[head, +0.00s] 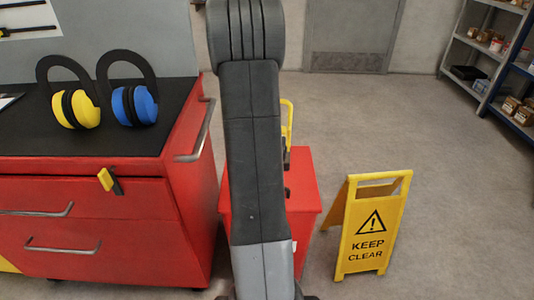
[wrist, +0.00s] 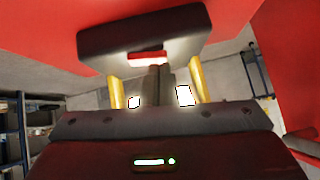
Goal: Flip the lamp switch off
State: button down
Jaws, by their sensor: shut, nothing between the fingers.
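In the wrist view, a dark block (wrist: 110,35) fills the top middle, with a small glowing red strip (wrist: 148,58) on its lower part. I take the strip to be the lamp switch, but its on or off position cannot be read. My gripper (wrist: 158,69) is shut and empty, its dark fingers pointing up just below the strip. Whether they touch it cannot be told. Yellow bars stand on both sides of the fingers. In the head view, my arm hides the gripper and most of what lies behind it.
In the head view, a red bench (head: 110,222) with yellow and blue earmuffs (head: 140,106) stands left. A red box (head: 303,190) stands behind my arm. A yellow keep-clear sign (head: 372,226) stands right of it. Shelves (head: 480,58) line the far right; floor between is clear.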

jog(key=shift+a+f, duration=0.1)
jog(key=shift+f, duration=0.15)
jog(key=shift+d+b, duration=0.2)
jog(key=shift+b, duration=0.25)
jog(key=shift+s+d+r+b, duration=0.1)
jog(key=shift+s+d+b, duration=0.05)
jog(key=shift+d+b, duration=0.55)
jog(key=r+p, duration=0.2)
jog(key=r, duration=0.1)
jog(key=r+p, duration=0.1)
jog(key=shift+d+r, duration=0.25)
jog(key=p+v, duration=0.3)
jog(key=v, duration=0.6)
jog(key=shift+s+p, duration=0.3)
jog(key=shift+p, duration=0.1)
jog(key=shift+r, duration=0.1)
